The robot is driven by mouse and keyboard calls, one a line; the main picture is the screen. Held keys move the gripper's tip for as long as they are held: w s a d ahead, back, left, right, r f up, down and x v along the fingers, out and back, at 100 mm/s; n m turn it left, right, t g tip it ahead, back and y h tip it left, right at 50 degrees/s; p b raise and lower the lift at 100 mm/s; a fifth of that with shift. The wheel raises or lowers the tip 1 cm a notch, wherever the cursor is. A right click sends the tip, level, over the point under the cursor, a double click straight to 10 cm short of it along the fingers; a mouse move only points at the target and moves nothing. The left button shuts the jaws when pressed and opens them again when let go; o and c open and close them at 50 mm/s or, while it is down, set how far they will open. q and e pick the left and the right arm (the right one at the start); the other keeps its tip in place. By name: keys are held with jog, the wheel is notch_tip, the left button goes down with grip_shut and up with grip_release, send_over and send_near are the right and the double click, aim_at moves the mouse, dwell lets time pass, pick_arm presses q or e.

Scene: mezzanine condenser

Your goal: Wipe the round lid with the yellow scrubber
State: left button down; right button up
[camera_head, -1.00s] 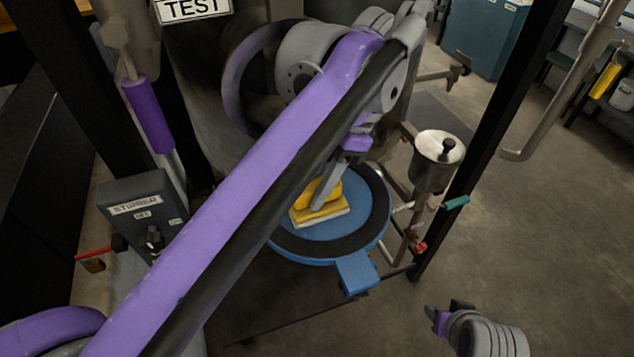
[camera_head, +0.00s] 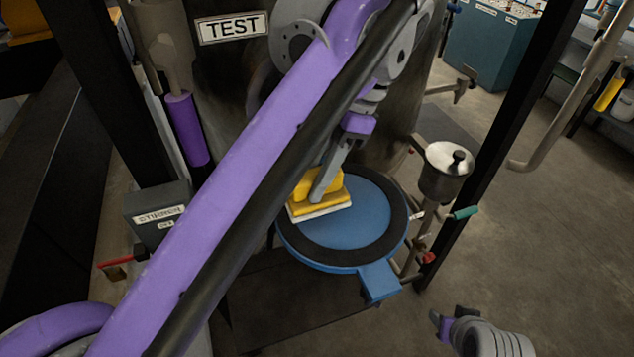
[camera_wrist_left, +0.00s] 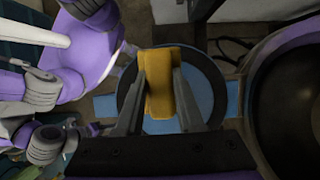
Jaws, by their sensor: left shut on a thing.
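The round lid (camera_head: 358,229) is a blue disc with a black ring and a blue tab at its front right. The yellow scrubber (camera_head: 307,205) has a pale underside and is at the lid's left part, over the black ring; I cannot tell whether it touches. My left gripper (camera_head: 322,192) is shut on the scrubber from above. The left wrist view shows the yellow scrubber (camera_wrist_left: 159,85) between both fingers, with the blue lid (camera_wrist_left: 205,95) behind it. My right gripper (camera_head: 447,322) is at the bottom right, away from the lid; its jaw state is unclear.
A metal pot with a black knob (camera_head: 447,170) stands right of the lid, with a teal-handled valve (camera_head: 465,212) and a red one (camera_head: 428,258) below. A stirrer box (camera_head: 160,215) is at the left. A dark post (camera_head: 500,140) rises at right. Open floor lies beyond.

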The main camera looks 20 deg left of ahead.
pick_arm(q)
jog(key=shift+s+r, duration=0.25)
jog(key=shift+r, duration=0.6)
jog(key=shift+w+r, duration=0.3)
jog(key=shift+w, duration=0.05)
jog(key=shift+s, duration=0.25)
jog(key=shift+w, duration=0.1)
